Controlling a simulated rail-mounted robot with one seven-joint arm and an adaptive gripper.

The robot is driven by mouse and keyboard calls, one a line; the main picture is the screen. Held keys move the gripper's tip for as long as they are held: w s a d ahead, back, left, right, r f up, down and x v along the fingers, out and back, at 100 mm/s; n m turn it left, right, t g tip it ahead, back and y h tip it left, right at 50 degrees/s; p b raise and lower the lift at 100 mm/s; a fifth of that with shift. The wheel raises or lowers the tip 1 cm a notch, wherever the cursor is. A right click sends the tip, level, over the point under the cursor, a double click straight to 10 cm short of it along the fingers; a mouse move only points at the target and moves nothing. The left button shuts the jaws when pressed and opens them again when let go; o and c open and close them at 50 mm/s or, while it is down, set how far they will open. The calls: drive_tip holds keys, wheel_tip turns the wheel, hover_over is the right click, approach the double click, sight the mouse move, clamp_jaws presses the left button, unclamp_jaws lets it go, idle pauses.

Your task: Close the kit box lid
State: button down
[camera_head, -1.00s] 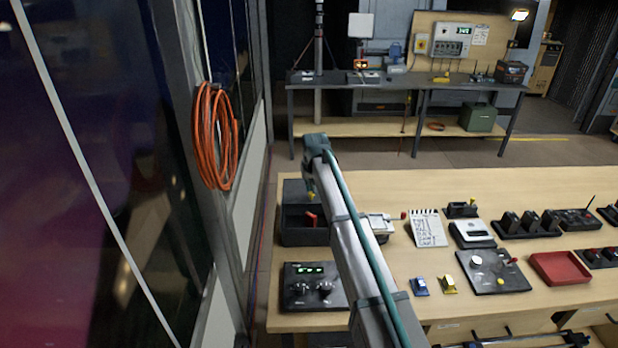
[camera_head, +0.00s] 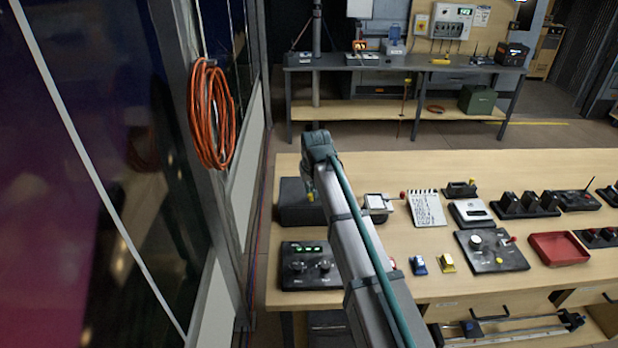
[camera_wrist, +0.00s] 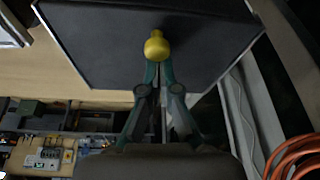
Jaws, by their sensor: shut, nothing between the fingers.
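The kit box (camera_head: 300,216) is a dark box at the left end of the wooden table. Its dark lid (camera_head: 292,190) lies over the top, flat or nearly so, and the inside is hidden. I cannot tell whether a small gap remains. My gripper (camera_head: 312,194) is at the lid's right side, partly hidden by my arm. In the wrist view, my gripper (camera_wrist: 157,60) is shut and empty, with its tips against or just over the dark lid panel (camera_wrist: 100,45). A rounded yellow piece (camera_wrist: 157,46) shows at the fingertips; whether it belongs to them is unclear.
A black control panel (camera_head: 308,266) with green displays sits just in front of the box. An orange cable coil (camera_head: 211,115) hangs on the left wall. Table behind the box is clear.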

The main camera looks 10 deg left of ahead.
drive_tip(key=shift+s+f, duration=0.15)
drive_tip(key=shift+s, duration=0.2)
